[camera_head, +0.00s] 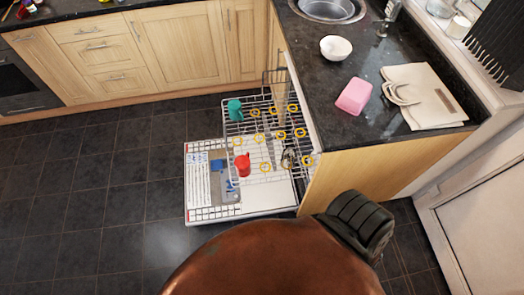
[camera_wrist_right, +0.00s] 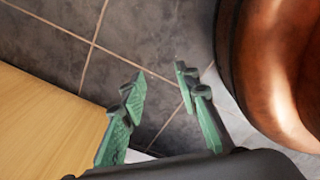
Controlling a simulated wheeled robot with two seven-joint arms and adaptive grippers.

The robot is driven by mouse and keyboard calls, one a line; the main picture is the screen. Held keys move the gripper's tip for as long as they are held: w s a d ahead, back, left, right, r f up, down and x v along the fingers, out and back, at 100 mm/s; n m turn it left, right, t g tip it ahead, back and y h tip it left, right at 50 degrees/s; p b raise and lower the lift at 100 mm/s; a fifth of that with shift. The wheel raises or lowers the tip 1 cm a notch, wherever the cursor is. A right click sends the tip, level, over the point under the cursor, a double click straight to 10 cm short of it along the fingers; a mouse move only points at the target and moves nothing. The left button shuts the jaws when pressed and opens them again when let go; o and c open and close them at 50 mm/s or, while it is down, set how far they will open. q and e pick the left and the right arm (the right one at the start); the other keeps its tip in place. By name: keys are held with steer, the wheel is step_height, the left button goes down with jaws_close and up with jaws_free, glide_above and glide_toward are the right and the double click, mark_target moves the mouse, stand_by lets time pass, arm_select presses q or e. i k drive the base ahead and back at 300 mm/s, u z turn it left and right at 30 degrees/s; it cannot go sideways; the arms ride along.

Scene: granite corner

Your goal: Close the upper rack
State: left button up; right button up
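The upper rack (camera_head: 262,122), a wire rack with yellow ring-shaped parts, is slid out of the dishwasher under the counter. A teal cup (camera_head: 235,110) is at its far left and a red cup (camera_head: 243,165) at its near left. A metallic item (camera_head: 288,158) is near its right side. My right gripper (camera_wrist_right: 160,75), with green fingers, is open and empty in the right wrist view, above the dark tiled floor beside a wooden panel. It does not show in the head view, and the rack does not show in the wrist view. My left gripper is not seen.
The dishwasher door (camera_head: 203,205) is folded down below the rack. A wooden end panel (camera_head: 375,170) stands at the right under the counter. A white bowl (camera_head: 336,48), pink block (camera_head: 354,96) and bag (camera_head: 425,95) sit on the counter. Tiled floor (camera_head: 90,200) is clear at left.

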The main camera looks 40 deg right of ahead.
mark_target(281, 136)
steer(key=z, duration=2.2)
